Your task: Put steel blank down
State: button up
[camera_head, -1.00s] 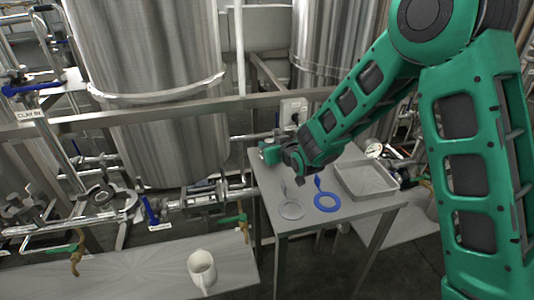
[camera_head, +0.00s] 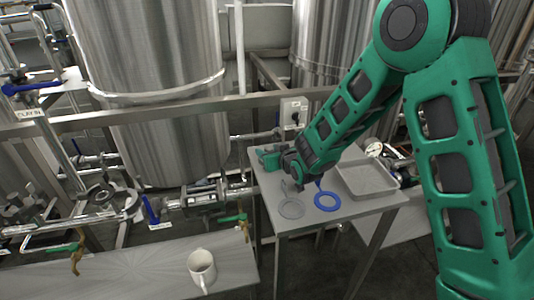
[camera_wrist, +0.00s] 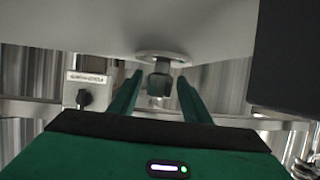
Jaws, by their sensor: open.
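The steel blank (camera_wrist: 161,56) shows in the wrist view as a round metal disc with a short knob. Its disc is against a pale surface at the top of the picture, apparently the tabletop seen upside down. My gripper (camera_wrist: 160,78) is open, with a green finger on each side of the knob and gaps between. In the head view my gripper (camera_head: 268,158) is low over the back left of the small steel table (camera_head: 278,222); the blank cannot be made out there.
On the same table are a grey ring (camera_head: 291,209), a blue ring (camera_head: 327,201) and a shallow tray (camera_head: 367,181). A switch box (camera_head: 293,112) is behind. A white mug (camera_head: 201,267) stands on the bench at front left. Tanks and pipework close off the back.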

jog(key=v, duration=1.2)
jog(key=shift+d, duration=0.1)
jog(key=d+h, duration=0.1)
jog(key=d, duration=0.3)
jog(key=d+m+g+h, duration=0.1)
jog(key=d, duration=0.4)
jog(key=d+r+m+h, duration=0.1)
jog(key=d, duration=0.3)
jog(key=shift+s+d+h, duration=0.1)
jog(key=shift+d+h, duration=0.05)
jog(key=shift+h, duration=0.15)
jog(key=shift+m+g+h, duration=0.7)
jog(key=d, duration=0.2)
jog(key=s+d, duration=0.1)
jog(key=d, duration=0.1)
jog(key=s+d, duration=0.1)
jog(key=d, duration=0.1)
jog(key=shift+r, duration=0.15)
jog(key=s+d+r+m+g+h, duration=0.2)
jog(key=s+d+m+g, duration=0.4)
jog(key=s+d, duration=1.3)
jog(key=s+a+r+m+g+y, duration=0.1)
jog(key=s+r+m+g, duration=0.1)
jog(key=s, duration=1.3)
jog(key=shift+s+a+r+g+y, duration=0.2)
jog(key=shift+g+y, duration=0.1)
jog(key=shift+g, duration=0.6)
